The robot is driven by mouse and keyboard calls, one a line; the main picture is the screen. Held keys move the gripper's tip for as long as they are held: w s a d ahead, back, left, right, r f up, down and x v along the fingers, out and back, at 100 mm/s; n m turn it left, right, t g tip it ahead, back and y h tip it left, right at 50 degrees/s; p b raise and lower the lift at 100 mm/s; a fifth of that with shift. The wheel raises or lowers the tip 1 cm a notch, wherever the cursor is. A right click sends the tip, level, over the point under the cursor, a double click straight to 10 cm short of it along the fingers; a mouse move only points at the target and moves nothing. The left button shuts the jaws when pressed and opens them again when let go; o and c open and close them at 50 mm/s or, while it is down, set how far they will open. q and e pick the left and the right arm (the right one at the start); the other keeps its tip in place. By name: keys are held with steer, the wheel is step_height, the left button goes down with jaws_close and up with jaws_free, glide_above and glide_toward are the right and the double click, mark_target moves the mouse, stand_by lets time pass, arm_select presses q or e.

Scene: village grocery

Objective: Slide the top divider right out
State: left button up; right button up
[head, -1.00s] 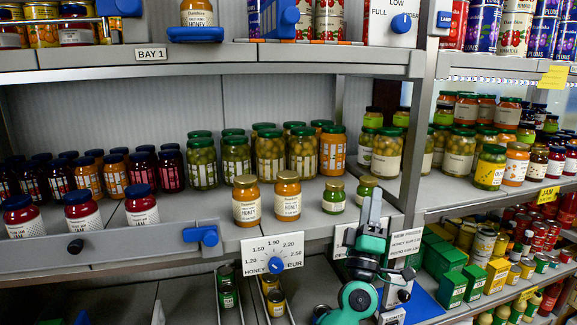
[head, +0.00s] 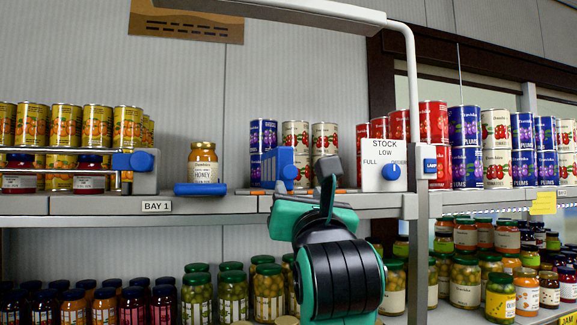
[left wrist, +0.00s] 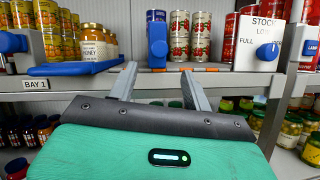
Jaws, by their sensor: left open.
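The top divider (head: 287,168) is a blue upright plate with a knob, at the front of the top shelf, left of the tomato cans. It also shows in the left wrist view (left wrist: 157,42), upright beyond my fingertips and, in that picture, between them. My left gripper (head: 328,180) is open and empty, in front of the top shelf edge, a little right of the divider in the head view. Its two grey fingers (left wrist: 160,72) are spread in the left wrist view. I cannot tell the exact gap to the divider. My right gripper is out of view.
A honey jar (head: 203,163) stands behind a blue ledge (head: 201,189) to the left. A stock dial sign (head: 391,165) and a shelf post (head: 418,250) are to the right. Cans stand behind the divider. Jars fill the shelf below. A white pipe frame (head: 330,10) crosses overhead.

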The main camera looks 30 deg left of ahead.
mark_target(290, 173)
arm_select(q)
steer(key=p+x, duration=0.5)
steer(key=x, duration=0.6)
steer(key=shift+a+r+p, duration=0.15)
steer(key=shift+a+p, duration=0.05)
steer(key=shift+p, duration=0.1)
steer(key=shift+w+a+r, duration=0.1)
steer(key=shift+w+a, duration=0.4)
steer(key=shift+w, duration=0.1)
